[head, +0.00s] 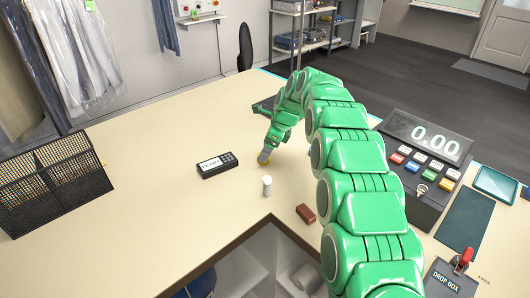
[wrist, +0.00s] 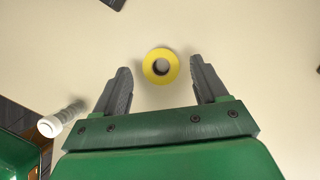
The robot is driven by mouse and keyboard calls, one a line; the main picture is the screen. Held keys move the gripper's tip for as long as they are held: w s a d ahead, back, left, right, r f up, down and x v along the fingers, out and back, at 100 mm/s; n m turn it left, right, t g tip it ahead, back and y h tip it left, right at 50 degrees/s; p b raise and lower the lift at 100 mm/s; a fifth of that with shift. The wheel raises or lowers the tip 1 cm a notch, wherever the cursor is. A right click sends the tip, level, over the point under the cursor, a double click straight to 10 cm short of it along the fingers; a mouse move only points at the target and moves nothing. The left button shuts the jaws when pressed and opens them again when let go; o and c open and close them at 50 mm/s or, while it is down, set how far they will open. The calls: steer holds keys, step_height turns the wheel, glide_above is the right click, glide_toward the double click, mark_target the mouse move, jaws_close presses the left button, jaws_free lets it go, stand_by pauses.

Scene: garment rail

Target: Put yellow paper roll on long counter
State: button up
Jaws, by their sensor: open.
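The yellow paper roll (wrist: 148,69) stands on the long counter with its open core facing up in the wrist view. In the head view only a bit of yellow (head: 269,160) shows at my fingertips. My gripper (wrist: 162,84) is open, with one finger to each side and the roll just ahead of the fingertips, a little toward the middle. In the head view my gripper (head: 265,156) reaches down close to the counter top. The long counter (head: 150,150) is beige and L-shaped.
A white cylinder (head: 267,186) stands near the inner counter edge, beside a red-brown block (head: 306,213). A black card reader (head: 217,165) lies left of my gripper. A black mesh basket (head: 55,188) is at the left, a cash register (head: 425,160) at the right. The counter's left middle is clear.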

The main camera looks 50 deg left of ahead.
steer(key=v, duration=1)
steer(key=shift+r, duration=0.1)
